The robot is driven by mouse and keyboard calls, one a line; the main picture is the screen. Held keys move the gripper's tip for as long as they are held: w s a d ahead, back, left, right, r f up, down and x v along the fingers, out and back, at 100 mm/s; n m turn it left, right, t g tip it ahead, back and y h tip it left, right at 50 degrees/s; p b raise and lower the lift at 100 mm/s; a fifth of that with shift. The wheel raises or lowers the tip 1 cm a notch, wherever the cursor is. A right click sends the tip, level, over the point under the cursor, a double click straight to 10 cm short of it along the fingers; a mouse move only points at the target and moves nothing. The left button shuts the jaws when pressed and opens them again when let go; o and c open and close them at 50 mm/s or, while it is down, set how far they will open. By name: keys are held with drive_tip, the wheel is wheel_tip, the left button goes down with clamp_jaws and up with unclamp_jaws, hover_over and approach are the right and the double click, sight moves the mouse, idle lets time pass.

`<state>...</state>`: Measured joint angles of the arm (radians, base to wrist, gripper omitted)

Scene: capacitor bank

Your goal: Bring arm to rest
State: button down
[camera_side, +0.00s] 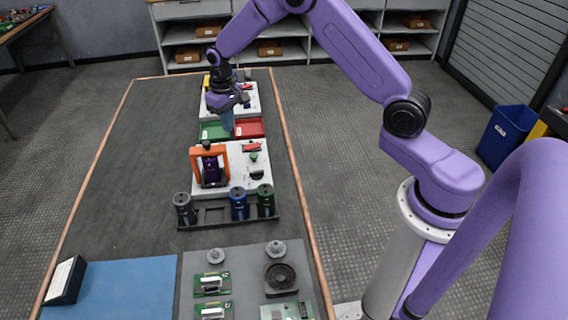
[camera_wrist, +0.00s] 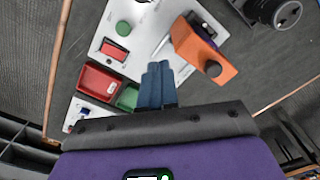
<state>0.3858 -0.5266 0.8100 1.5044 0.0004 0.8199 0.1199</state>
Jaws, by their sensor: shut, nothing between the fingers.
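My gripper (camera_side: 228,125) has blue fingers that point down over the green tray (camera_side: 212,131) and the red tray (camera_side: 249,128) at the far half of the table. In the wrist view the two blue fingers of my gripper (camera_wrist: 158,72) lie together, shut and empty. The white panel with the orange frame (camera_side: 195,167) is just nearer than the trays. A purple cylinder (camera_side: 211,168) stands inside the frame. The fingers appear clear of the panel; their exact height over the trays is hard to tell.
A black rack (camera_side: 215,217) holds a grey cylinder (camera_side: 184,209), a blue one (camera_side: 238,203) and a green one (camera_side: 265,200). Green circuit boards (camera_side: 212,284) and a blue mat (camera_side: 126,291) lie at the near end. The table's left side (camera_side: 130,180) is bare.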

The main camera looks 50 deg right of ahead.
drive_tip(key=s+a+r+n, duration=0.2)
drive_tip(key=s+a+r, duration=0.15)
drive_tip(key=s, duration=0.35)
drive_tip(key=s+a+r+n, duration=0.2)
drive_tip(key=s+a+r, duration=0.15)
drive_tip(key=s, duration=0.35)
drive_tip(key=s+a+r+n, duration=0.3)
drive_tip(key=s+r, duration=0.1)
drive_tip(key=s, duration=0.3)
drive_tip(key=s+d+r+n, duration=0.1)
drive_tip(key=s+d+n, duration=0.1)
drive_tip(key=s, duration=0.7)
drive_tip(key=s+d+r+n, duration=0.1)
drive_tip(key=s+d+n, duration=0.2)
drive_tip(key=s, duration=0.7)
drive_tip(key=shift+s+d, duration=0.15)
drive_tip(key=shift+d, duration=0.3)
